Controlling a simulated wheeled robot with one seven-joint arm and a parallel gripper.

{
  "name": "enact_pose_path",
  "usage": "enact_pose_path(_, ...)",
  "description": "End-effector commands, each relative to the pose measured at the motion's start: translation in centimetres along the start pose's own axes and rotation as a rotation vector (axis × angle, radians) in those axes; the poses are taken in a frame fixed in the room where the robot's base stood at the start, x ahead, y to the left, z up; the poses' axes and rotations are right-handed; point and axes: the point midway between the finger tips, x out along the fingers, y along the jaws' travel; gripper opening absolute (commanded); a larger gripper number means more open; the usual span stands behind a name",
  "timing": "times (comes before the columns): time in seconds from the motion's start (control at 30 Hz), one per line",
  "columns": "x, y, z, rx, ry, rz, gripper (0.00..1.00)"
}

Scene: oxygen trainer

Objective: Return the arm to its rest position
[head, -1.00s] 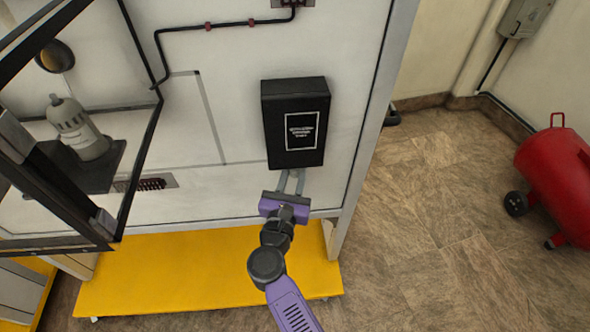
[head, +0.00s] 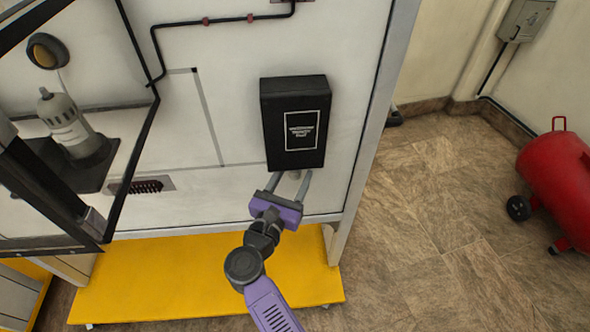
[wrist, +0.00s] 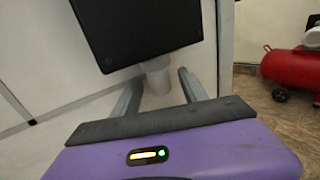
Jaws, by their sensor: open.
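My purple gripper (head: 290,183) is just below the black box (head: 295,122) on the white panel. Its two grey fingers point up toward the underside of the box and are spread apart. In the wrist view, the open fingers (wrist: 160,88) stand on either side of a pale round stub (wrist: 157,76) under the black box (wrist: 135,30). The fingers look apart from the stub, with gaps on both sides. My purple arm comes up from the bottom of the head view.
A yellow base (head: 200,280) runs under the white panel (head: 230,60). A dark-framed open door (head: 60,190) is at left, by a grey cylinder fixture (head: 70,125). A red tank (head: 560,185) stands at right. The tiled floor (head: 430,210) between is clear.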

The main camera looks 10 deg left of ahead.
Motion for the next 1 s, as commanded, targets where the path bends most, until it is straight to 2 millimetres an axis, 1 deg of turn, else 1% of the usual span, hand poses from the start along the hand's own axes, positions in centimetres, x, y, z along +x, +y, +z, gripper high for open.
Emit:
enact_pose_path(0.3, -5.0, -0.1, -0.1, 0.001, 0.000, 0.000, 0.51)
enact_pose_path(0.4, -6.2, -0.1, -0.1, 0.000, 0.000, -0.003, 0.51)
enact_pose_path(0.5, -6.9, -0.1, -0.1, 0.000, 0.000, -0.004, 0.51)
enact_pose_path(0.67, -7.2, -0.2, 0.0, -0.011, 0.000, -0.006, 0.51)
enact_pose_path(0.77, -7.2, 0.3, 0.2, -0.081, -0.008, 0.016, 0.51)
enact_pose_path(0.83, -7.2, 1.2, 1.5, -0.167, -0.052, 0.046, 0.51)
enact_pose_path(0.93, -7.5, 2.4, 4.9, -0.292, -0.153, 0.083, 0.51)
enact_pose_path(1.0, -8.3, 2.6, 6.9, -0.405, -0.236, 0.102, 0.51)
